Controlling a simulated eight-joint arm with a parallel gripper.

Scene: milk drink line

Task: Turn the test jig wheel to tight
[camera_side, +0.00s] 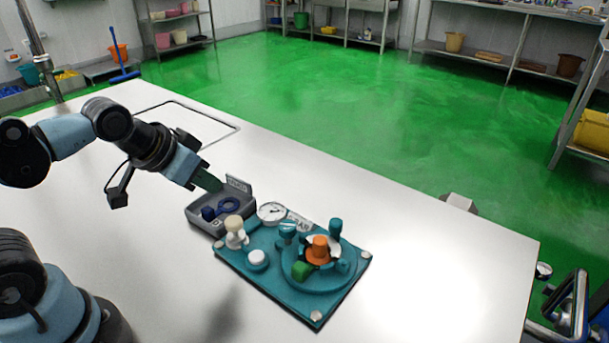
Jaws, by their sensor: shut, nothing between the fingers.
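The test jig is a teal plate (275,293) with a bolt at each corner, lying on the white table. Its round teal wheel (313,287) sits on the right part of the plate, with an orange hub (318,249), a green block (301,271) and an upright teal knob (335,228). I cannot read any marking for tight. A white dial gauge (272,213) stands at the plate's back edge. My gripper (213,185) is shut and empty, above the grey tray (203,219) left of the jig, apart from the wheel.
The grey tray holds dark blue parts (228,206) and has a label card (238,184) behind it. A cream knob (235,228) and a white button (257,258) are on the jig's left part. The table (430,250) is clear to the right.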

